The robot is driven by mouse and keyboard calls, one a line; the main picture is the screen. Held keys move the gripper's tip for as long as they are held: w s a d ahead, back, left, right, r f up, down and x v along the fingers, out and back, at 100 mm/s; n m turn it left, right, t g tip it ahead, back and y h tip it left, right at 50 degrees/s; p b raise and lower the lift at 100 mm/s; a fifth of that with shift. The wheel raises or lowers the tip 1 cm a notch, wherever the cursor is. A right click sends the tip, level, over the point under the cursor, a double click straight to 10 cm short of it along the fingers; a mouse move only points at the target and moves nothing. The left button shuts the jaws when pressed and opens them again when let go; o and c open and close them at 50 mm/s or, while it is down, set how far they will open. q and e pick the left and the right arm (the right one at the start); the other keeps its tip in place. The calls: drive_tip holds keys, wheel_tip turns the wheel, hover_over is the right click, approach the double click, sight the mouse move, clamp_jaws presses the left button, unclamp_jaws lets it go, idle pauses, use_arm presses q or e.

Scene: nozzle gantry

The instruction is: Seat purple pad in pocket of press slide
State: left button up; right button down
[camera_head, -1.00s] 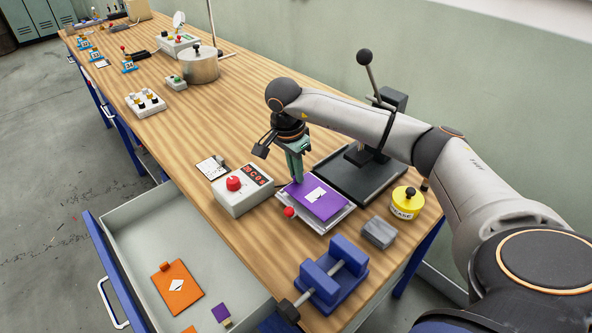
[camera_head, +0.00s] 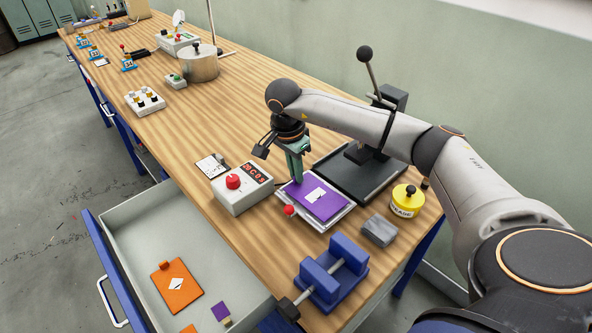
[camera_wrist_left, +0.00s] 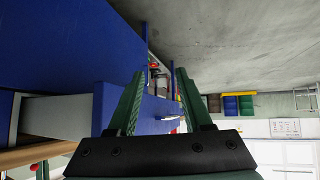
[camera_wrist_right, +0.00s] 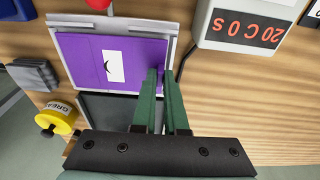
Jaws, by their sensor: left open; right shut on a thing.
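The purple pad (camera_head: 319,197), with a white label, lies flat over the grey press slide (camera_head: 325,224), whose light rim shows around it. In the right wrist view the pad (camera_wrist_right: 85,62) sits within the slide's frame (camera_wrist_right: 172,25); I cannot tell whether it is fully down in the pocket. My right gripper (camera_head: 298,181) is shut on the pad's tab at one edge, and its fingertips also show in the right wrist view (camera_wrist_right: 160,72). My left gripper (camera_wrist_left: 155,72) is open and empty, away from the pad; it is not in the head view.
The press (camera_head: 366,165) with its lever stands behind the slide. A control box (camera_head: 243,192) is left of it, a yellow grease tin (camera_head: 405,203) and grey block (camera_head: 379,231) right, a blue vise (camera_head: 332,275) in front. An open drawer (camera_head: 130,235) holds an orange pad (camera_head: 177,285).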

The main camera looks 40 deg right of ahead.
drive_tip(key=shift+f, duration=0.3)
drive_tip(key=c, duration=0.9)
unclamp_jaws()
drive_tip(key=shift+r+p, duration=2.55)
drive_tip(key=shift+r, duration=1)
